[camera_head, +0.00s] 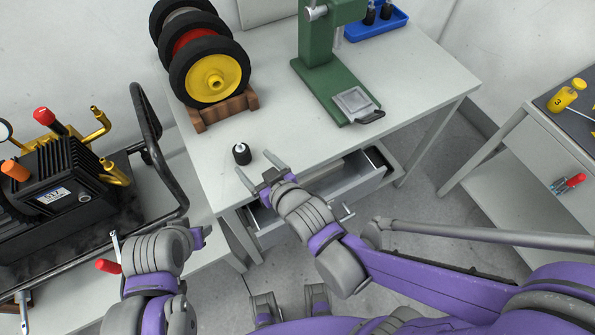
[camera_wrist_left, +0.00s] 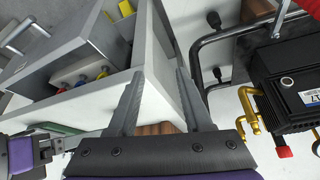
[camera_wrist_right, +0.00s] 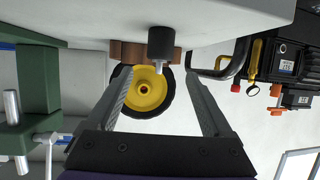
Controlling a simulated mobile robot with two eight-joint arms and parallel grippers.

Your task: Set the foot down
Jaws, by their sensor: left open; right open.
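The foot (camera_head: 241,153) is a small black rubber cylinder with a light metal stud. It stands upright on the white table near the front edge, stud up. My right gripper (camera_head: 261,168) is open and empty, with its fingertips just short of the foot and apart from it. In the right wrist view the foot (camera_wrist_right: 160,42) lies beyond and between the two spread fingers. My left gripper (camera_wrist_left: 160,73) is open and empty. In the head view it is low, left of the table's front corner, its fingers mostly hidden.
A wooden stand (camera_head: 225,108) holds wheels behind the foot. A green press (camera_head: 335,88) stands to the right. A drawer (camera_head: 345,185) hangs open below the tabletop. A black compressor (camera_head: 62,178) with a tube frame is at left. The tabletop around the foot is clear.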

